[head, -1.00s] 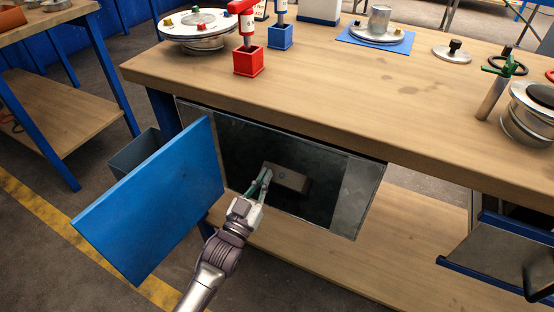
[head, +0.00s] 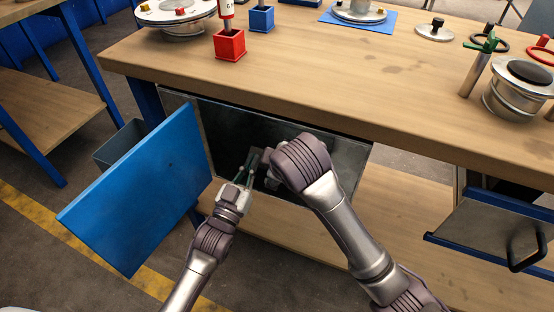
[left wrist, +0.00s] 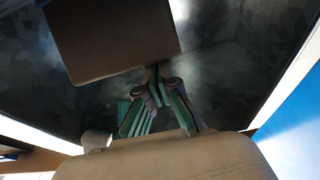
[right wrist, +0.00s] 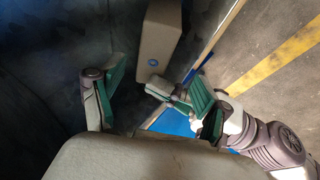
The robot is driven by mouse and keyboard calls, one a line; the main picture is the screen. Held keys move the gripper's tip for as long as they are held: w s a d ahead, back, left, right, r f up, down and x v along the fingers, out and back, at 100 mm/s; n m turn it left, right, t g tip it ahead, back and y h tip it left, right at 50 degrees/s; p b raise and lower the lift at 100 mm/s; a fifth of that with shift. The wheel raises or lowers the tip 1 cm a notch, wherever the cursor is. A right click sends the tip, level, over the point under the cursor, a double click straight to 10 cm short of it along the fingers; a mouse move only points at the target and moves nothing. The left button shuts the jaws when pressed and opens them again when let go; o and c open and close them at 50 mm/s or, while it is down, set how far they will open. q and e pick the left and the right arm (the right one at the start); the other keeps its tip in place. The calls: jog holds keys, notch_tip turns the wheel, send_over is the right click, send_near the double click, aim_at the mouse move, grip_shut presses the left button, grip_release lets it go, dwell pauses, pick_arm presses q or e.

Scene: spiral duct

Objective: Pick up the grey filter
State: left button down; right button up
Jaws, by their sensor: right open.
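The grey filter appears to be a grey-brown box with a blue round mark (right wrist: 160,45), inside the dark open compartment under the bench. It also shows at the top of the left wrist view (left wrist: 110,40). In the head view my right wrist hides it. My left gripper (head: 248,168) reaches into the compartment, its fingertips at or very near the box's edge. I cannot tell whether they hold it. My right gripper (right wrist: 158,76) is open, with the box ahead between its fingers. Its fingers are hidden in the head view.
The blue compartment door (head: 140,200) stands open at left. The wooden benchtop (head: 330,75) overhangs the compartment and carries a red box (head: 229,44), a blue box (head: 261,18) and metal duct parts. An open drawer (head: 490,235) juts out at right. A lower shelf (head: 400,205) is clear.

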pick_arm(q)
jog(key=shift+f, duration=0.75)
pick_arm(e)
jog(key=shift+w+a+r, duration=0.1)
jog(key=shift+w+r, duration=0.05)
jog(key=shift+r, duration=0.1)
jog(key=x, duration=1.2)
pick_arm(q)
jog(key=shift+g, duration=0.3)
pick_arm(e)
jog(key=shift+w+f, duration=0.1)
jog(key=c, duration=1.2)
jog(key=shift+o, duration=0.2)
pick_arm(q)
jog(key=shift+r, duration=0.1)
